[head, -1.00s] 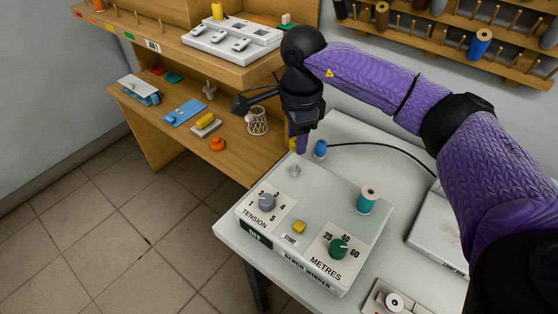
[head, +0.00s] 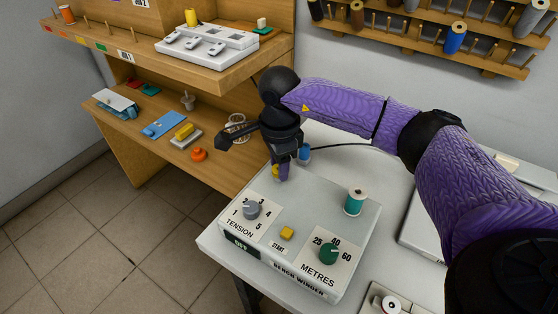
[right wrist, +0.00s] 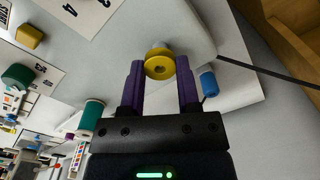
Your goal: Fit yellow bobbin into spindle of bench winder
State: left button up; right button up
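The yellow bobbin (right wrist: 160,64) sits between the purple fingertips of my right gripper (right wrist: 160,72) in the right wrist view, with its flange facing the camera. In the head view, a sliver of the bobbin (head: 275,171) shows beside my right gripper (head: 280,173). The fingers are shut on it, low over the back left part of the bench winder (head: 310,205). A grey tip, apparently the spindle (right wrist: 160,46), shows just past the bobbin in the right wrist view. In the head view the gripper hides the spindle. Whether bobbin and spindle touch I cannot tell. My left gripper is out of view.
The winder top carries a tension knob (head: 251,209), a yellow start button (head: 287,233), a green metres knob (head: 328,254) and a teal thread spool (head: 355,201). A wooden shelf desk (head: 180,165) lies left.

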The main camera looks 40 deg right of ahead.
jog(key=o, duration=0.5)
jog(key=shift+c, duration=0.2)
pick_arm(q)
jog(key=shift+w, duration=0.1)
pick_arm(e)
jog(key=shift+r, duration=0.1)
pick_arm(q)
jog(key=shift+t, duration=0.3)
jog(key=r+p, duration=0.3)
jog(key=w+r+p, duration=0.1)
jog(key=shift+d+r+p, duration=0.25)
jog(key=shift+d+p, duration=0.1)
pick_arm(e)
notch_tip(320, 180, up, 13)
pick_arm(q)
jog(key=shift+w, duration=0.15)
